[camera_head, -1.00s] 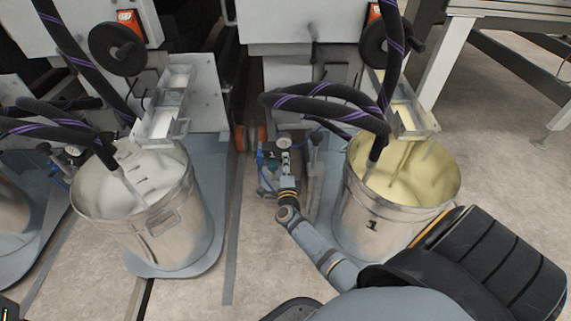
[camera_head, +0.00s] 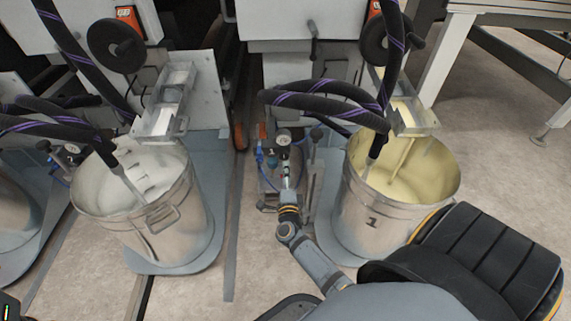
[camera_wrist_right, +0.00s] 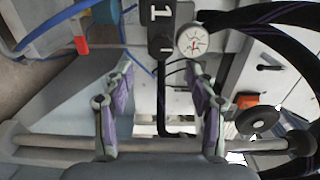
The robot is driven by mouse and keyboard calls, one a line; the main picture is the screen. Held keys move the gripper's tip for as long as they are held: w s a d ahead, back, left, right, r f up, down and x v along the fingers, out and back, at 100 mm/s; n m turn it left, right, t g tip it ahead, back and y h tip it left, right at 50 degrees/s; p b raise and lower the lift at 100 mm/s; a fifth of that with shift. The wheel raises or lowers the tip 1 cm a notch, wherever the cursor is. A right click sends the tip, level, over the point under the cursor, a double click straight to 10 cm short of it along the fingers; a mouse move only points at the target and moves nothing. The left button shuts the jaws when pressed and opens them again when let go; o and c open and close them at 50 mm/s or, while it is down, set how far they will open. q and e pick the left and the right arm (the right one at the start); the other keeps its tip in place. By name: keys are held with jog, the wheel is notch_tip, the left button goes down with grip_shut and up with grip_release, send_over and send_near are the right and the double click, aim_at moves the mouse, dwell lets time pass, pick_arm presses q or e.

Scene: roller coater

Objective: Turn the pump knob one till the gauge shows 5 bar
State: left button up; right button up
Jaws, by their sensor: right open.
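The round white gauge (camera_head: 283,138) sits on the pump unit between the two buckets. In the right wrist view the gauge (camera_wrist_right: 192,39) shows its dial, but its reading is too small to tell. Beside it there is a dark plate marked 1 (camera_wrist_right: 158,25). A small teal part, possibly the pump knob (camera_head: 272,162), lies just below the gauge; I cannot tell for sure. My right gripper (camera_head: 287,182) is just in front of the pump unit. Its purple-padded fingers (camera_wrist_right: 160,78) are apart with nothing between them. My left gripper is not recognisable.
Black hoses (camera_head: 325,105) hang above the pump. A blue hose with a red fitting (camera_wrist_right: 81,45) runs near the gripper.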

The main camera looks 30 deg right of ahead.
jog(key=v, duration=0.5)
jog(key=shift+s+a, duration=0.2)
jog(key=shift+s, duration=0.05)
